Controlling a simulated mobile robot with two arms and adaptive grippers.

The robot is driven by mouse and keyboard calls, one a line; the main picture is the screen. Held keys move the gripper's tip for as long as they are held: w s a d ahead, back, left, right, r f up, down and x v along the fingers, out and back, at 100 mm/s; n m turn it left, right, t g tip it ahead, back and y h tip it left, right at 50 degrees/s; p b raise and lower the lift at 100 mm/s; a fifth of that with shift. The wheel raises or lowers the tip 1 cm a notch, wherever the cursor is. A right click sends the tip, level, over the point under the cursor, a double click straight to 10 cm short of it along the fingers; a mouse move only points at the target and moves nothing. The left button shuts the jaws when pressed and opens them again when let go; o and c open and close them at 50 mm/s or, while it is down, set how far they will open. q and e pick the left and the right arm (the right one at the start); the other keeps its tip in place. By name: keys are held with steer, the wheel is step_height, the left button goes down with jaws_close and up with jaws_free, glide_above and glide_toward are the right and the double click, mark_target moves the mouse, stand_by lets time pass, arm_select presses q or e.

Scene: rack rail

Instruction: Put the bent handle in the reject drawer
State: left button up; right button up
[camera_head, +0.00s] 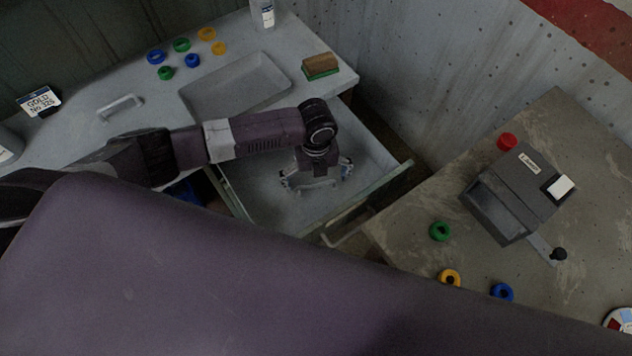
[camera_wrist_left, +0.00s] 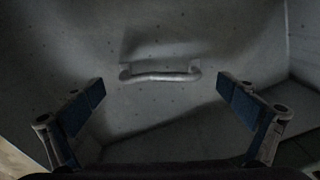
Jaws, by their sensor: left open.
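A grey handle (camera_wrist_left: 160,75) with a slightly uneven bar lies on the floor of the open drawer (camera_head: 262,205). In the head view it shows only partly, below my left gripper (camera_head: 317,181). My left gripper is inside the drawer's outline, pointing down, with its jaws apart. In the left wrist view the fingers (camera_wrist_left: 160,112) stand wide on either side, and the handle lies beyond them, apart from both pads. Another light grey handle (camera_head: 121,106) lies on the worktop at the left. My right gripper is not in view.
The worktop (camera_head: 110,82) holds several coloured rings, a shallow tray (camera_head: 236,86), a sponge-like block (camera_head: 320,65) and a GOLD label card (camera_head: 39,101). A second table (camera_head: 410,215) at the right holds a grey lever device (camera_head: 517,190) and more rings. A wall stands behind.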

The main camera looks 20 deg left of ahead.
mark_target(316, 185)
arm_select(q)
step_height(316, 185, up, 11)
steer(key=shift+f+b, duration=0.15)
steer(key=shift+b, duration=0.2)
stand_by(0.3)
